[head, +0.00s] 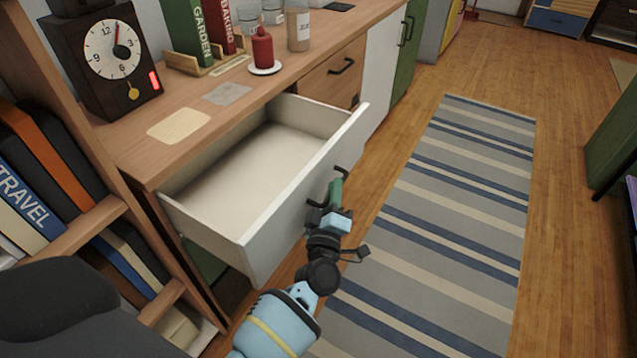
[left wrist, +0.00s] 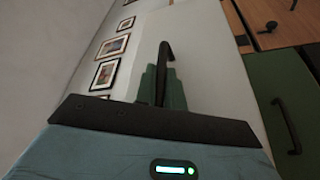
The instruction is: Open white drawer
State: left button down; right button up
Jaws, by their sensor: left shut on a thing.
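The white drawer (head: 300,205) stands pulled well out from the wooden cabinet in the head view, and its inside is empty. Its dark handle is on the white front; it also shows in the left wrist view as a dark bar (left wrist: 164,62) against the drawer front (left wrist: 213,75). My left gripper (head: 335,192) is at the handle, with its green fingers shut on it. The fingers (left wrist: 163,85) hide part of the handle. My right gripper is not in view.
The cabinet top (head: 215,105) carries a black clock (head: 108,52), books, a red candle (head: 262,50) and jars. A bookshelf (head: 95,228) stands close on the left. A striped rug (head: 455,190) lies on open floor to the right.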

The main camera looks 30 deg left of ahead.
pick_arm(q)
jog(key=shift+d, duration=0.35)
jog(key=c, duration=1.5)
grip_release()
jog(key=v, duration=0.7)
jog(key=shift+s+d+f, duration=0.1)
jog(key=shift+s, duration=0.3)
jog(key=shift+s, duration=0.1)
